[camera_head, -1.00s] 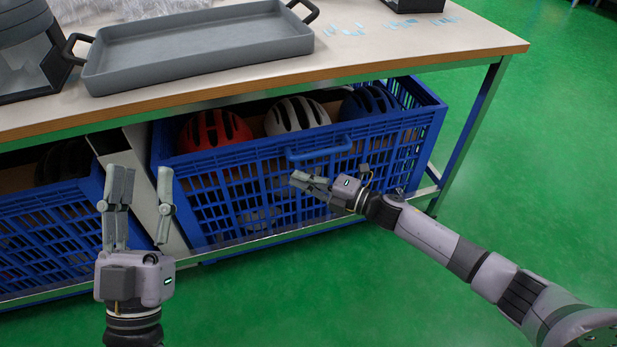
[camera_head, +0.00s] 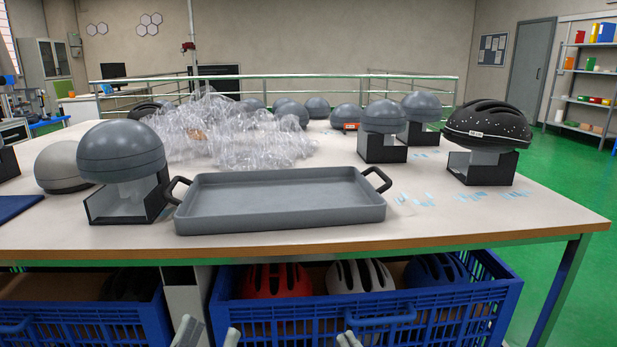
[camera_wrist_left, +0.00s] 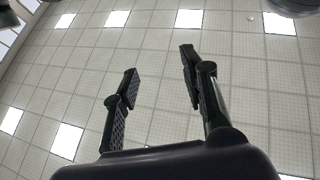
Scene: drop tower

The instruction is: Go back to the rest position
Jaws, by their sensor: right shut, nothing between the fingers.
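My left gripper (camera_head: 209,332) shows only its fingertips at the bottom edge of the head view, in front of the gap between the two blue crates. In the left wrist view its two fingers (camera_wrist_left: 158,75) stand well apart with nothing between them, against the ceiling. My right gripper (camera_head: 348,340) shows only its fingertips at the bottom edge of the head view, in front of the right crate. It is shut and empty. The rest of both arms is out of view.
The table (camera_head: 300,247) carries a grey tray (camera_head: 280,215), helmets on stands and clear plastic wrap (camera_head: 225,135). Below its front edge are a left blue crate (camera_head: 85,325) and a right blue crate (camera_head: 460,320) with helmets. Green floor (camera_head: 575,180) is free at right.

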